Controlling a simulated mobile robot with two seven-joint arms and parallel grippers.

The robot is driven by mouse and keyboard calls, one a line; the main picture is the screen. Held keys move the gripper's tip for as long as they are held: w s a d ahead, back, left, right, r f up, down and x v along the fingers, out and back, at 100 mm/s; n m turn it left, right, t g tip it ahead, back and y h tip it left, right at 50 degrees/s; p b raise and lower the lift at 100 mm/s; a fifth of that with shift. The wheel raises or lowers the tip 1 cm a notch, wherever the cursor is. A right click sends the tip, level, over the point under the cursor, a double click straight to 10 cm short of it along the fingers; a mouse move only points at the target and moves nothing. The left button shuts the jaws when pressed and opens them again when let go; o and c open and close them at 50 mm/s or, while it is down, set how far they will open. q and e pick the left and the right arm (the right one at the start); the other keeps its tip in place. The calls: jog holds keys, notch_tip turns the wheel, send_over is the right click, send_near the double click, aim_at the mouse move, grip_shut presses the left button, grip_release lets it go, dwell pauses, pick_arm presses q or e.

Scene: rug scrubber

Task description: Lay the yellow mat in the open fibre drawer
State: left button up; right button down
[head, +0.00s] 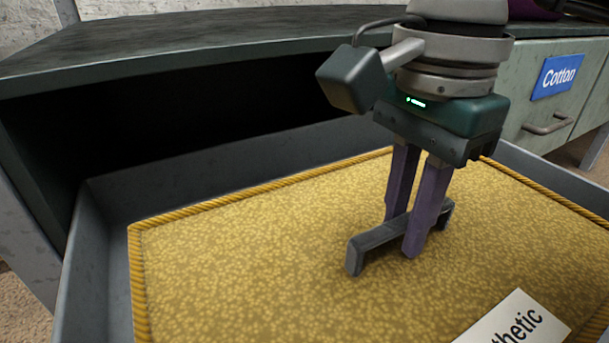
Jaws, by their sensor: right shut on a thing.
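The yellow mat (240,255) has a speckled face and a corded gold border. It lies flat within the walls of an open grey drawer (88,255); whether it touches the bottom is hidden. My right gripper (405,232) points down over the mat, its purple fingers shut on a grey bar-like handle (375,245) at the mat's middle. Whether the handle is fixed to the mat is hard to tell. A white label (515,322) ending in "thetic" shows at the bottom right; its start is cut off. My left gripper is not in view.
A dark worktop (190,45) runs above and behind the open drawer. A shut, pale green drawer (545,95) with a blue "Cotton" label (557,76) and a metal handle (545,124) stands at the right. Brown carpet shows at the lower left.

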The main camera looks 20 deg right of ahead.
aim_at(399, 246)
notch_tip(399, 246, down, 3)
jog(key=shift+f+b, duration=0.15)
jog(key=shift+b, duration=0.55)
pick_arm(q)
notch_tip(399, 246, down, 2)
pick_arm(e)
jog(key=shift+f+b, duration=0.35)
jog(key=shift+f, duration=0.05)
jog(key=c, duration=1.3)
grip_release()
jog(key=shift+f, duration=0.1)
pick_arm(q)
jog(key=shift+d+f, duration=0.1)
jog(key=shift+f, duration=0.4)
pick_arm(e)
jog(key=o, duration=0.5)
notch_tip(399, 246, up, 12)
jog(key=p, duration=0.7)
jog(key=shift+r+p, duration=0.2)
jog(key=shift+p, duration=0.2)
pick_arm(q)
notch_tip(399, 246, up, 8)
pick_arm(e)
jog(key=shift+r, duration=0.4)
